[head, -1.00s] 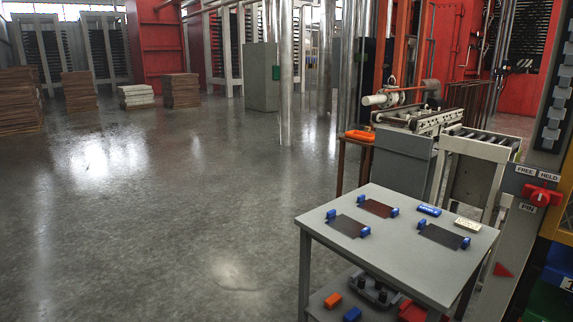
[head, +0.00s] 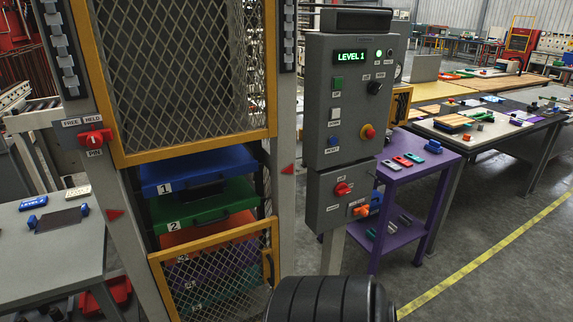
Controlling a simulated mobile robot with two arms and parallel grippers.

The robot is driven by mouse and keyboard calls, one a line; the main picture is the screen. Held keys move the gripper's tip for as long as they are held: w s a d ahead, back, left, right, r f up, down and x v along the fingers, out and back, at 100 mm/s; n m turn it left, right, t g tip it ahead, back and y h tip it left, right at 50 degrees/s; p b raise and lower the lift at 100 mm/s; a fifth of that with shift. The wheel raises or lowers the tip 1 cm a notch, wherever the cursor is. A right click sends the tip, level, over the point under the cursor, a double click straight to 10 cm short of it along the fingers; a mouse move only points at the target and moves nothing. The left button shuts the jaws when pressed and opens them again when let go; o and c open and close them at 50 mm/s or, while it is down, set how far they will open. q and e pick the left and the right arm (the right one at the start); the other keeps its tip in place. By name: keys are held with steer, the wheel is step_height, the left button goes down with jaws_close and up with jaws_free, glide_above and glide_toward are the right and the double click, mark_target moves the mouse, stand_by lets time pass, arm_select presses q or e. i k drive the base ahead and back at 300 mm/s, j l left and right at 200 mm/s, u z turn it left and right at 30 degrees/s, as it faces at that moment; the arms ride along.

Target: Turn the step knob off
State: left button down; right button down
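A grey control panel (head: 350,60) stands right of the press on a post. Its green display (head: 352,57) reads LEVEL 1, with a lit green lamp (head: 379,53) beside it. A black knob (head: 375,88) sits at its upper right. A lower grey box (head: 322,207) carries a red knob (head: 342,188). Another red knob (head: 95,139) on the left post has labels FREE, HELD and PIN. The small panel labels are too small to read, so I cannot tell which knob is marked step or how it is set. Neither gripper is in view; a black ribbed arm part of mine shows at the bottom.
The press has a mesh guard (head: 190,70) and a stack of numbered coloured trays (head: 200,172). A lower yellow-framed mesh gate (head: 222,238) stands in front. A purple table (head: 425,180) is right of the panel, a grey table (head: 75,250) at left. Floor at right is open.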

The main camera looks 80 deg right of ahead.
mark_target(374, 87)
steer(key=z, duration=2.8)
